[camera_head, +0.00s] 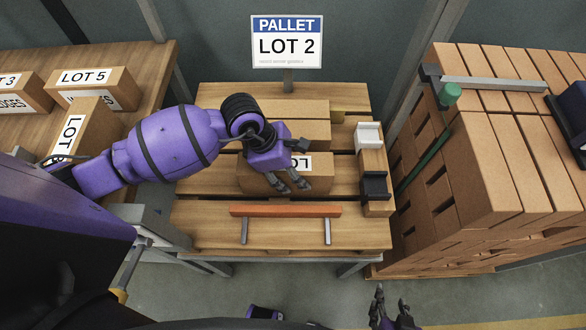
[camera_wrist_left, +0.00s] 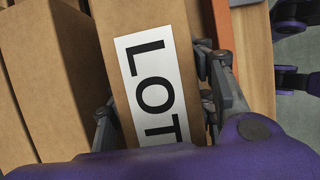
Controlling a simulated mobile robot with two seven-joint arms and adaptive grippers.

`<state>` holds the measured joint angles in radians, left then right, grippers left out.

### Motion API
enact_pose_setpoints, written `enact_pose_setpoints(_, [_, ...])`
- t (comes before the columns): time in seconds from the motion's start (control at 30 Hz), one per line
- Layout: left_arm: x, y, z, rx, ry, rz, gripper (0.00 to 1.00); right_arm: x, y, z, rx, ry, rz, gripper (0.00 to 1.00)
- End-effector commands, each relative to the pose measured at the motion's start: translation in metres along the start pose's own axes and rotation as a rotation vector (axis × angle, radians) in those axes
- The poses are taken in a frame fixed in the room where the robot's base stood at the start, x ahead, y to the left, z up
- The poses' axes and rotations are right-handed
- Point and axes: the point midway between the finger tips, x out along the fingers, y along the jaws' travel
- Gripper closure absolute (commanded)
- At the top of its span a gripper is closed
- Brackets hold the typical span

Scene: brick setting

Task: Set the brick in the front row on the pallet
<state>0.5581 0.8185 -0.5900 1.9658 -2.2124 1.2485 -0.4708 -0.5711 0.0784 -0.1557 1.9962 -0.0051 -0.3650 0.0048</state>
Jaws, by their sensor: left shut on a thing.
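The brick (camera_head: 252,182) is a brown block with a white LOT label, on the front part of the wooden pallet (camera_head: 200,215), just behind a red-orange bar (camera_head: 285,210). My left gripper (camera_head: 296,166) is shut on the brick, with fingers on its front and back sides. In the left wrist view the brick (camera_wrist_left: 85,15) runs between the dark fingers (camera_wrist_left: 160,108). Its underside is hidden, so I cannot tell whether it rests on the slats. My right gripper (camera_head: 392,308) is at the bottom of the head view, fingers apart and empty.
More brown blocks (camera_head: 310,131) lie behind the brick. A wooden strip with a white holder (camera_head: 369,136) and a black holder (camera_head: 375,186) stands at the right. Labelled blocks (camera_head: 110,85) sit on the left table. A tall stack (camera_head: 480,165) is at the right.

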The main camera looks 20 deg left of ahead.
Motion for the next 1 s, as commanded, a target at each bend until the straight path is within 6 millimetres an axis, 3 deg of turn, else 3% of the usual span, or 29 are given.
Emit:
enact_pose_setpoints(0.37, [0.005,0.001,-0.001,0.002,-0.003,0.003,1.0,0.001,0.0,0.011,0.0,-0.017,0.0,0.6])
enact_pose_setpoints(0.4, [0.005,0.001,-0.001,0.002,-0.004,0.004,0.48,0.001,0.0,0.011,0.0,-0.017,0.0,0.6])
enact_pose_setpoints(0.53, [0.005,0.001,-0.001,0.002,-0.003,0.003,0.31,0.001,0.0,0.011,0.001,-0.017,0.0,0.6])
enact_pose_setpoints(0.87, [0.006,-0.001,-0.004,-0.002,0.004,-0.002,0.29,0.001,0.0,0.006,-0.002,-0.01,-0.002,0.6])
enact_pose_setpoints(1.0, [-0.004,0.0,-0.004,0.0,0.002,0.001,0.29,0.002,-0.001,0.006,-0.001,-0.01,-0.002,0.6])
